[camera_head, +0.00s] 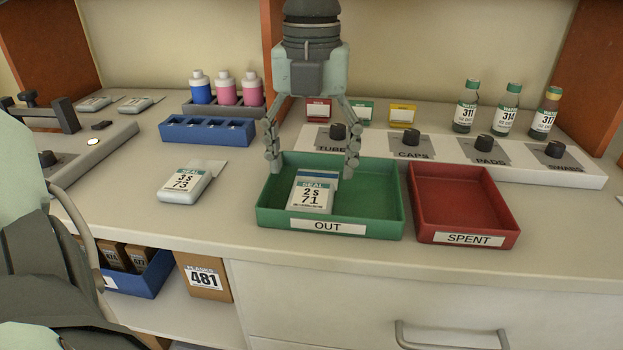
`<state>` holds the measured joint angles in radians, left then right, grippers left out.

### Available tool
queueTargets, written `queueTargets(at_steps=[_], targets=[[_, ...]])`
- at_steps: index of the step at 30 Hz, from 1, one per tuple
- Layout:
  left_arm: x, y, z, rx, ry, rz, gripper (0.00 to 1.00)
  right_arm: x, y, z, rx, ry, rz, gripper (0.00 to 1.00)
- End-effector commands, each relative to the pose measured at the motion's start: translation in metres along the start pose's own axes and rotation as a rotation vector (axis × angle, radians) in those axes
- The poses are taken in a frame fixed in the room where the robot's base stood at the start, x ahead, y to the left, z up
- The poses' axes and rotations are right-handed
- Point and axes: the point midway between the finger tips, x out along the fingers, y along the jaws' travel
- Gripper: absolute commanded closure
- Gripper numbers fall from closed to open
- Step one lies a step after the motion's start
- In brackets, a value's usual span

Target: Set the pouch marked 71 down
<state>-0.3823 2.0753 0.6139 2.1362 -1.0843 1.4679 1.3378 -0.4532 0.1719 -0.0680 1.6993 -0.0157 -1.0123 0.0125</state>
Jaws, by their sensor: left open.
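The pouch marked 71 (311,196) lies in the green tray labelled OUT (387,222), in its left half, with its printed label facing up. My left gripper (312,163) hangs over the back of the green tray, fingers pointing down and spread wide apart. It is open, and the pouch lies in front of and below its fingers, with no finger visibly touching it. My right gripper is not in view.
A pouch marked 73 (186,184) lies on the counter left of the green tray. An empty red SPENT tray (461,238) stands at its right. Behind are a blue rack (207,132), a knobbed panel (585,177) and several bottles (507,110).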

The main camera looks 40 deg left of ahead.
Motion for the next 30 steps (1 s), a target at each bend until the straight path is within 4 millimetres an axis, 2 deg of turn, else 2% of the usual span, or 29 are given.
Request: queueTargets(at_steps=[1,6,12,17,30], targets=[[-0.013,-0.001,0.001,-0.002,-0.007,-0.002,0.23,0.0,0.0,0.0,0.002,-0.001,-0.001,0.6],[-0.049,-0.001,0.001,-0.001,-0.004,-0.001,0.23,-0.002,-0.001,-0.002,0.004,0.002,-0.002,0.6],[-0.074,-0.001,0.0,0.0,-0.001,-0.001,0.23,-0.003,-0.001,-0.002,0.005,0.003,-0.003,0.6],[-0.08,0.0,0.0,0.002,0.001,0.0,0.23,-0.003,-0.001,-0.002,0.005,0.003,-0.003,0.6],[-0.08,0.0,0.0,0.002,0.001,0.0,0.23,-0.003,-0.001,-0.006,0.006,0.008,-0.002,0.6]])
